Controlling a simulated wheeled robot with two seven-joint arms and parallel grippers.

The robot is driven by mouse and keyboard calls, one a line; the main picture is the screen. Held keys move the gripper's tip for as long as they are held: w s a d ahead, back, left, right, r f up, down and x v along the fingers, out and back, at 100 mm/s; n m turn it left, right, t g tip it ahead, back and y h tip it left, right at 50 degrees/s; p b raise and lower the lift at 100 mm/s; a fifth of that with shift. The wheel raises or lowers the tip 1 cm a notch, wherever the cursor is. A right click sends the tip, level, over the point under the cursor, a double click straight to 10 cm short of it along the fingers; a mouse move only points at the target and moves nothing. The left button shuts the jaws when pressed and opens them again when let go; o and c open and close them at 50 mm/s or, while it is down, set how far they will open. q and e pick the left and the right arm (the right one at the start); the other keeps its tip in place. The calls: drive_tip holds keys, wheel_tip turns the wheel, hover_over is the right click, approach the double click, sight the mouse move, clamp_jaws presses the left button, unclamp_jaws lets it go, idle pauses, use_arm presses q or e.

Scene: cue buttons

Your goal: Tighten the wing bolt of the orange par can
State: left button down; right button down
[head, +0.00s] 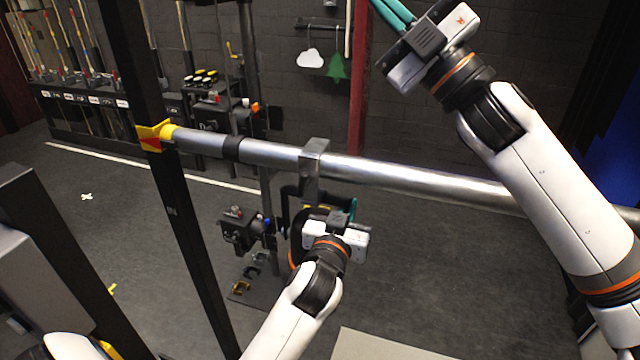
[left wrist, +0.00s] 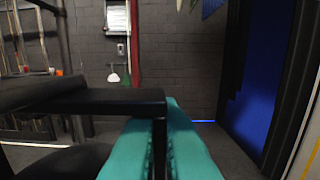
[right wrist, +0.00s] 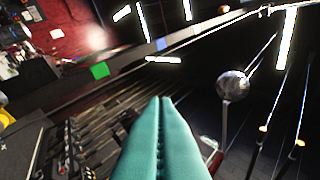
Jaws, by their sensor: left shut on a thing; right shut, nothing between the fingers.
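A dark par can (head: 308,222) with a thin orange edge hangs under the metal pipe (head: 410,180) in the head view. Its grey clamp (head: 313,158) sits over the pipe. My left gripper (head: 351,211) is at the right side of the can, below the clamp, partly hiding it. In the left wrist view its teal fingers (left wrist: 161,125) are shut on the black yoke (left wrist: 95,97), whose leg runs down between them. I cannot make out the wing bolt. My right gripper (head: 389,10) is raised above the pipe, apart from the can. Its fingers (right wrist: 160,105) are together and empty.
The pipe crosses the view from a black upright post (head: 180,220), with a yellow and red fitting (head: 155,136) at the joint. More fixtures hang on a stand (head: 240,228) behind. A white cloud (head: 311,58) and a green tree (head: 339,67) hang on the back wall. Floor right of the can is clear.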

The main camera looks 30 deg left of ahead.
drive_tip(key=s+a+f+n+g+h, duration=0.2)
drive_tip(key=s+a+n+g+h, duration=0.3)
drive_tip(key=n+g, duration=0.65)
drive_tip(key=n+t+h, duration=0.3)
drive_tip(key=n+h, duration=0.2)
drive_tip(key=n, duration=0.5)
hover_over(305, 182)
drive_tip(key=s+d, duration=0.3)
wheel_tip(305, 182, down, 7)
drive_tip(key=w+d+f+n+t+h, duration=0.5)
drive_tip(key=w+d+f+n+h, duration=0.15)
drive_tip(key=f+h, duration=0.4)
drive_tip(key=s+a+f+m, duration=0.1)
drive_tip(key=s+a+f, duration=0.1)
drive_tip(key=a+f, duration=0.5)
drive_tip(key=shift+s+a+f+y, duration=0.2)
drive_tip(key=shift+f+y, duration=0.15)
